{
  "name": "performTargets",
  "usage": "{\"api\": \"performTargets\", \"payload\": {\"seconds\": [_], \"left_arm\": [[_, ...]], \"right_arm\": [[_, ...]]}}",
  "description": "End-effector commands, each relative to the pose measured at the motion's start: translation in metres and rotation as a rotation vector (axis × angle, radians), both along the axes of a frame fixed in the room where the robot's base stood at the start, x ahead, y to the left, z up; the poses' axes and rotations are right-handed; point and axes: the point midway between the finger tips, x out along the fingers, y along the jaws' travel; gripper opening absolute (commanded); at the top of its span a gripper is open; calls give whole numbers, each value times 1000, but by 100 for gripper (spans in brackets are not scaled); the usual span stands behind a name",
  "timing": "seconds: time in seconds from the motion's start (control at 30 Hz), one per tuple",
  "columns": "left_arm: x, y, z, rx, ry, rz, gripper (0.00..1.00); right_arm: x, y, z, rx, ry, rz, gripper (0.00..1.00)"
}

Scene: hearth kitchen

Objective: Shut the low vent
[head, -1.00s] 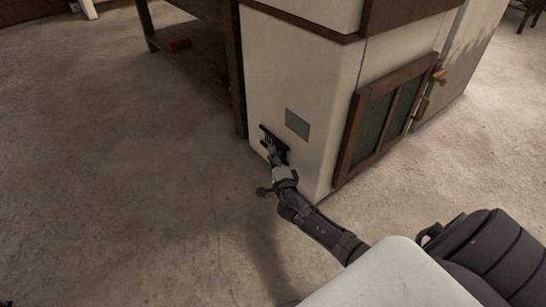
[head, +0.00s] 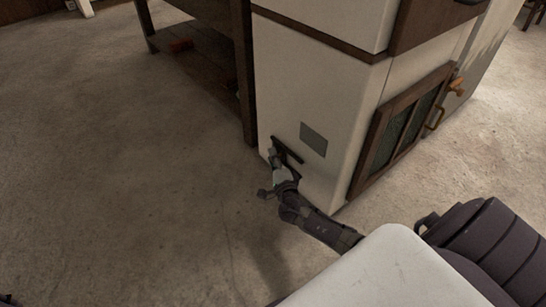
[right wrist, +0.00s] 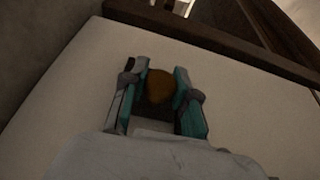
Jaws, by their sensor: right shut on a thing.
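The white hearth block (head: 340,85) has a brown-framed door (head: 400,125) to the right of the vent, with orange-brown handles. A dark wooden table (head: 195,70) stands to the left. The floor (head: 110,190) at the left is clear.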

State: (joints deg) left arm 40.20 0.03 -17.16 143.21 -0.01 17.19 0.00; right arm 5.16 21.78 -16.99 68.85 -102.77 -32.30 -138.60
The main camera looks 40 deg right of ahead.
Motion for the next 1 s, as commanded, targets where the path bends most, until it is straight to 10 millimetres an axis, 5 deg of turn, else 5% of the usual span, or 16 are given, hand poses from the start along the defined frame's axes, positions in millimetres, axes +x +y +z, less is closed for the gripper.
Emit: {"api": "performTargets", "payload": {"seconds": [0.03, 0.07, 0.2, 0.63, 1.0], "left_arm": [[-2, 1, -1, -1, -5, -1, 40], [-3, 1, -1, -2, -7, -1, 40], [-4, 1, -1, -2, -9, -2, 40], [2, 0, -1, -1, 8, -1, 40], [0, 0, 0, 0, 2, -1, 40]], "right_arm": [[1, -1, 1, 1, 0, 1, 0], [1, -1, 1, 1, 0, 1, 30], [1, -1, 1, 1, -1, 1, 54], [-10, 3, 0, 1, 0, 1, 54], [-81, 26, -1, 2, 2, 2, 54]]}}
